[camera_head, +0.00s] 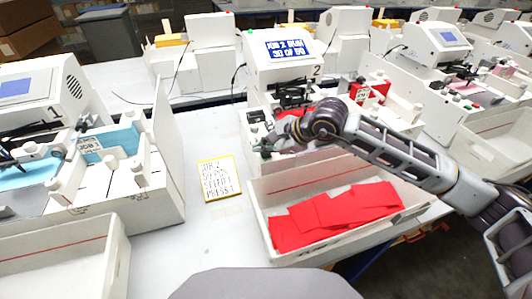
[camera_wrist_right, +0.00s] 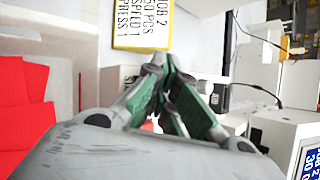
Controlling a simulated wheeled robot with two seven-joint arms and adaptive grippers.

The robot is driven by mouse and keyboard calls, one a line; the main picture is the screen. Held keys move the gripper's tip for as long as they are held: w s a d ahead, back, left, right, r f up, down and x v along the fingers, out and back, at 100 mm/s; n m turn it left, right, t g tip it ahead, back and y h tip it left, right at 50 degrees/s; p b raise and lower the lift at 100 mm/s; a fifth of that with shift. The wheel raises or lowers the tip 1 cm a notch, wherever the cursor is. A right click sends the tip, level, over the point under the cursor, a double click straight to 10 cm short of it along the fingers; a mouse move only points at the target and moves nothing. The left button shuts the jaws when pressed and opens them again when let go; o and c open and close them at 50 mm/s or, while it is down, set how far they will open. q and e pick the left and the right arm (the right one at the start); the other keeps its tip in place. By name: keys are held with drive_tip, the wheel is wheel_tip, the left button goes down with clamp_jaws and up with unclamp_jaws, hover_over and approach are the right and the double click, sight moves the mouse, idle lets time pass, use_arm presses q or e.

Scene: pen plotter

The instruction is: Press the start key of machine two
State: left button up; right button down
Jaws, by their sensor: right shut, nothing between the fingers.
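Machine two (camera_head: 285,72) is a white plotter marked 2, at the middle of the head view. Its blue screen (camera_head: 288,49) shows lines that look like "JOB 2 RUN" and "30 OF 50"; a corner of the screen also shows in the wrist view (camera_wrist_right: 312,163). My right gripper (camera_head: 264,150) is at the front left part of the machine, fingers together and empty. In the wrist view its green-padded fingers (camera_wrist_right: 156,64) meet at the tips. I cannot make out the start key; the gripper and arm cover part of the machine's front. My left gripper is not in view.
A yellow-edged card (camera_head: 219,177) reading JOB 2, 50 PCS, SPEED 1, PRESS 1 lies on the table left of the machine. A white tray (camera_head: 262,219) with red sheets (camera_head: 335,212) stands in front. Machine one (camera_head: 45,85) is at left.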

sight(264, 155)
drive_tip(key=shift+r, duration=0.1)
idle(0.3)
drive_tip(key=shift+r, duration=0.75)
drive_tip(key=shift+r, duration=0.15)
drive_tip(key=shift+r+p, duration=0.35)
drive_tip(key=shift+r, duration=0.6)
drive_tip(key=shift+r+p, duration=0.3)
drive_tip(key=shift+r, duration=1.1)
